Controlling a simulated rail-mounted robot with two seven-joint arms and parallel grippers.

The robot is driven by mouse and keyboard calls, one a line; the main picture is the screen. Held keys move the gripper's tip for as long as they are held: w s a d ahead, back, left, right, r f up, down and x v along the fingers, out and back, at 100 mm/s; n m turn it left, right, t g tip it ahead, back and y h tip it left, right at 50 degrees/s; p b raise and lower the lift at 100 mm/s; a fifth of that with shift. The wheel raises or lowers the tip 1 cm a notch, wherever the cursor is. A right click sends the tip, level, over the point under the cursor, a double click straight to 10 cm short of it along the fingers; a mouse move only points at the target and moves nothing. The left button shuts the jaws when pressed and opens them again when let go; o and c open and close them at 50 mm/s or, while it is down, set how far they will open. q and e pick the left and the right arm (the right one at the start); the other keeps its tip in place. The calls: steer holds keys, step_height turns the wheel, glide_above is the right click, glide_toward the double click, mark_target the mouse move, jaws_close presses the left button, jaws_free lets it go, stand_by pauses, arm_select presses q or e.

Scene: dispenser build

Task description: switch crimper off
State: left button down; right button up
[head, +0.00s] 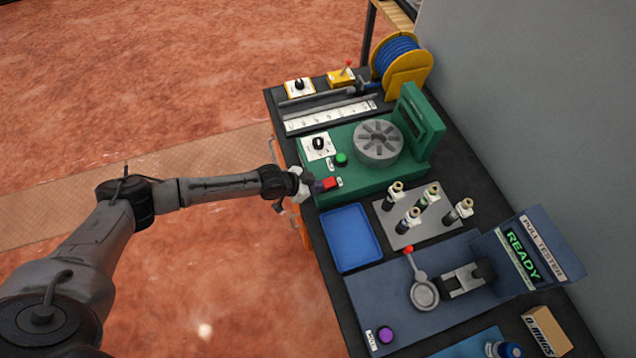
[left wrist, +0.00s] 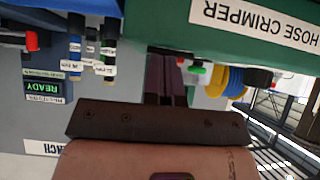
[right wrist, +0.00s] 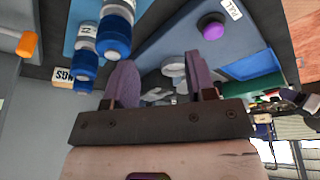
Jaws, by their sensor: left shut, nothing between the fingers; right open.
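The hose crimper (head: 350,172) is a green machine with a round grey die head (head: 379,140) and an upright green panel. On its near side are a black knob on a white plate (head: 318,145), a green button (head: 341,159) and a red button (head: 330,183). My left gripper (head: 315,186) is shut and empty, its tips right beside the red button; I cannot tell whether they touch it. In the left wrist view the shut fingers (left wrist: 166,80) are close to the green crimper body, labelled HOSE CRIMPER (left wrist: 255,22). My right gripper (right wrist: 160,82) is open and empty.
A blue tray (head: 350,238), a grey plate with several fittings (head: 420,215) and the pull tester reading READY (head: 522,254) stand nearer on the bench. A yellow hose reel (head: 405,80) is behind. In the right wrist view, blue-capped bottles (right wrist: 113,38) and a purple button (right wrist: 211,27) are close.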

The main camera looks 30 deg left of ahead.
arm_select(q)
steer(key=shift+s+r+p, duration=0.1)
steer(key=shift+p, duration=0.3)
steer(key=shift+s+r, duration=0.15)
steer(key=shift+r, duration=0.15)
steer(key=shift+r+p, duration=0.6)
steer(key=shift+p, duration=0.1)
steer(key=p+v, duration=0.1)
steer(key=v, duration=1.1)
steer(key=shift+p, duration=0.3)
